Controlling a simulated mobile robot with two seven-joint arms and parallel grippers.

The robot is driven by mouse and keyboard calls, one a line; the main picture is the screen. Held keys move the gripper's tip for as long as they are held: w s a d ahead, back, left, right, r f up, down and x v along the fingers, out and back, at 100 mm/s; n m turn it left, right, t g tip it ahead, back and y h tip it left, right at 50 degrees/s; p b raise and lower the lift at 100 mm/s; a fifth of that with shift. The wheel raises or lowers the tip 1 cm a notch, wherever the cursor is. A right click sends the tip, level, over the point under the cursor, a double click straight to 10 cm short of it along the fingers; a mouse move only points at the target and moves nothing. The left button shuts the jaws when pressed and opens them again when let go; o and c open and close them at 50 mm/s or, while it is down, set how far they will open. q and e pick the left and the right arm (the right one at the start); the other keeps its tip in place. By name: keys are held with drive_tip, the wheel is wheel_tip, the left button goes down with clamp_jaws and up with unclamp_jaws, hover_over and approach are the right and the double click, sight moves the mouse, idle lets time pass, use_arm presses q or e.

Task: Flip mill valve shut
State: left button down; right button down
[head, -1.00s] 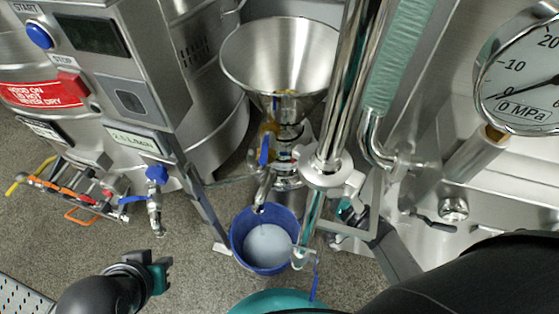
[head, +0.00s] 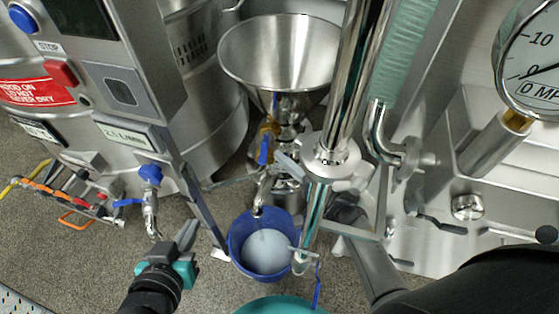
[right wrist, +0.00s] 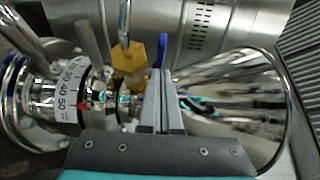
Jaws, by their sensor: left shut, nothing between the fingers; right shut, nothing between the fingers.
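The mill valve shows as a brass body (head: 270,128) with a blue lever (head: 264,149) under the steel hopper, above a bent spout (head: 260,193). In the head view the lever stands roughly upright. My right gripper (head: 279,158) reaches from behind the steel pipe, its shut fingertips just right of the lever. In the right wrist view its fingers (right wrist: 161,100) are closed and empty, close to the blue lever (right wrist: 162,52) and brass body (right wrist: 128,65); whether they touch is unclear. My left gripper (head: 188,235) is shut and empty above the floor, left of the bucket.
A blue bucket (head: 235,258) with pale liquid stands under the spout. The steel hopper (head: 280,50) and vertical pipe (head: 325,160) crowd the right arm. A pressure gauge (head: 535,60) is at upper right.

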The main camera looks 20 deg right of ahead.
use_arm(q)
drive_tip(key=shift+w+d+r+t+h, duration=0.15)
drive_tip(key=shift+d+t+h, duration=0.15)
drive_tip(key=shift+d+t, duration=0.1)
use_arm(e)
drive_tip(key=shift+w+a, duration=0.2)
drive_tip(key=shift+a, duration=0.25)
